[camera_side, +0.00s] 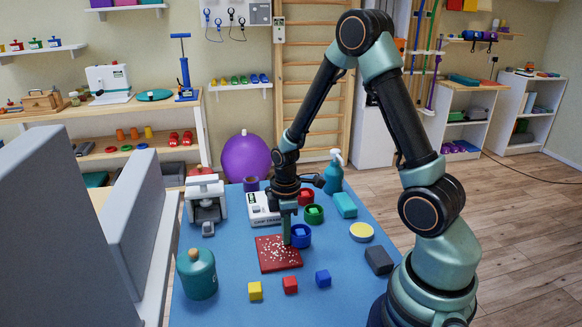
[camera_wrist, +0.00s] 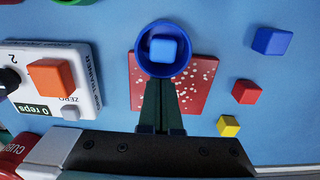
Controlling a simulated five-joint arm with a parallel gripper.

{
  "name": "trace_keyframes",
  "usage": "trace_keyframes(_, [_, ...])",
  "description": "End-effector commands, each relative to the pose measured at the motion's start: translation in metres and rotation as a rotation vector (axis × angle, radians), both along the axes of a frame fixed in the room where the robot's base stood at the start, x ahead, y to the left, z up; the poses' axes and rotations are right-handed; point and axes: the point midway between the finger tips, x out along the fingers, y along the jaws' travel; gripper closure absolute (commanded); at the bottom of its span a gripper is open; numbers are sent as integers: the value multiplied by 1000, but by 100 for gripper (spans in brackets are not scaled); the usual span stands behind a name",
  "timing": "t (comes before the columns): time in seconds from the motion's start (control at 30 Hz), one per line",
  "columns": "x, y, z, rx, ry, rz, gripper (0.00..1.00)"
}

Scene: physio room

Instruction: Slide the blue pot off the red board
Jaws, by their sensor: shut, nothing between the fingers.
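The blue pot (camera_side: 302,239) stands at the right back edge of the red board (camera_side: 276,262). In the wrist view the blue pot (camera_wrist: 141,62) overlaps the top edge of the white-speckled red board (camera_wrist: 205,75), partly beyond it. A light blue cube (camera_wrist: 163,47) sits inside the pot. My gripper (camera_side: 287,240) is shut and empty, pointing down over the board just left of the pot. In the wrist view my gripper (camera_wrist: 160,84) has its tips against or very near the pot's rim; I cannot tell if they touch.
Yellow (camera_side: 255,291), red (camera_side: 290,285) and blue (camera_side: 323,279) cubes lie in front of the board. A green pot (camera_side: 314,215) and red pot (camera_side: 306,196) stand behind the blue pot. A white trainer box (camera_side: 261,208) is behind left. Blue mat right of the pot is clear.

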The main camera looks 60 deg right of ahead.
Motion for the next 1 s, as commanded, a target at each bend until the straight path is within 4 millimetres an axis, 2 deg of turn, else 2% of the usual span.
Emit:
trace_keyframes(0.03, [-11, -11, 0, 0, 1, -9, 100])
trace_keyframes(0.13, [-27, -27, 0, 0, 0, -7, 100])
trace_keyframes(0.33, [-44, -42, 0, 0, 0, 0, 100])
trace_keyframes(0.77, [-43, -42, 0, 0, 0, 3, 100])
trace_keyframes(1.0, [-24, -23, 0, 0, 0, 8, 100])
